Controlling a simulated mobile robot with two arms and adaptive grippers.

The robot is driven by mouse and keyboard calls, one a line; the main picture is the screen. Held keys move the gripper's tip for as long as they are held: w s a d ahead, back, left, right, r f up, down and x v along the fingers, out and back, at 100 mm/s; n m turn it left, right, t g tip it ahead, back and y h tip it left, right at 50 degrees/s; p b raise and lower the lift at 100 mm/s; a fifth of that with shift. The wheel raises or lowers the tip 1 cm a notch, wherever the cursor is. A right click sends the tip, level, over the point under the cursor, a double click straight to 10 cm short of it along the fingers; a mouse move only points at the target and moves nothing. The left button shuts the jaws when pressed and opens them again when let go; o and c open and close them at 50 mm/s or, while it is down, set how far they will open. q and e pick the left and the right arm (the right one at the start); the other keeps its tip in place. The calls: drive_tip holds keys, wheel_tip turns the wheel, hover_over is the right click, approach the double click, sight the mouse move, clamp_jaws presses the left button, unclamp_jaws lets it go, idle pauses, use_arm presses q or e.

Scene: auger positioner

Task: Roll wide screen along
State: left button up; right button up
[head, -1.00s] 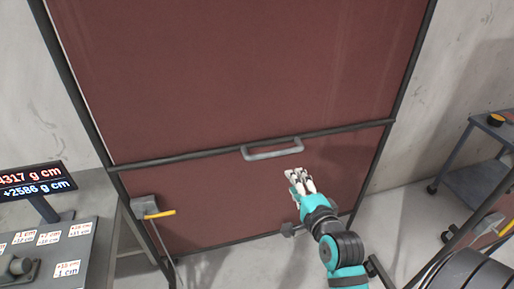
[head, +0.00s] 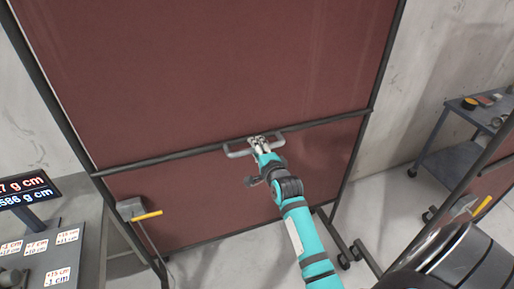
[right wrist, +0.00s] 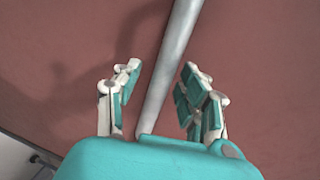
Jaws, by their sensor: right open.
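The wide screen (head: 220,70) is a tall dark red panel in a dark frame on castors, in the middle of the head view. A grey handle (head: 238,153) sits on its crossbar. My right gripper (head: 257,141) is at the handle and covers its middle. In the right wrist view the handle's bar (right wrist: 168,75) runs between the two open fingers of my right gripper (right wrist: 155,92), with a gap on each side. My left gripper is not in view.
A grey bench with a digital display (head: 25,188) stands at the left. A yellow lever (head: 147,215) is at the screen's lower left. A grey cart (head: 450,155) stands at the right by the wall. Another framed panel (head: 490,185) is at the right edge.

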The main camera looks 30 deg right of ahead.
drive_tip(key=shift+w, duration=0.15)
clamp_jaws()
drive_tip(key=shift+w+f, duration=0.1)
drive_tip(key=shift+f, duration=0.05)
idle(0.4)
